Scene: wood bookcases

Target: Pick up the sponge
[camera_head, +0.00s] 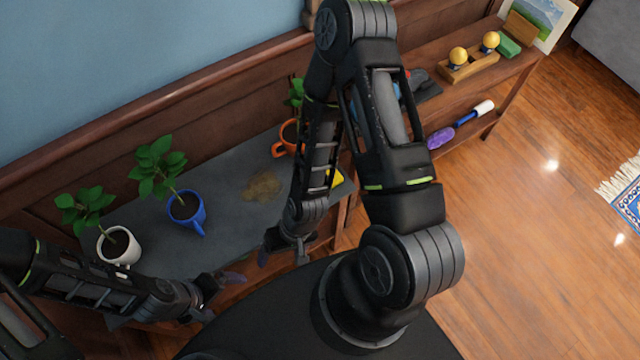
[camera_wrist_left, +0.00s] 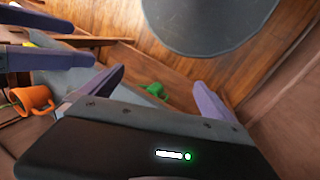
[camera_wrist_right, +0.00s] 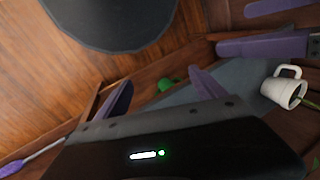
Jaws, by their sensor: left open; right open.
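A yellow piece (camera_head: 335,179), probably the sponge, lies on the grey shelf top, mostly hidden behind my right arm. A bit of yellow also shows at the left of the left wrist view (camera_wrist_left: 28,40). My left gripper (camera_head: 217,294) is open and empty near the front edge of the grey top, below the blue mug. My right gripper (camera_head: 284,254) is open and empty, pointing down by the front edge, to the left of the yellow piece and apart from it.
The grey top (camera_head: 225,215) holds a white mug (camera_head: 118,247), a blue mug (camera_head: 186,210) and an orange mug (camera_head: 288,138), each with a plant, and a brown stain (camera_head: 262,186). A green object (camera_wrist_left: 152,90) sits lower down. A second bookcase (camera_head: 478,86) stands right.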

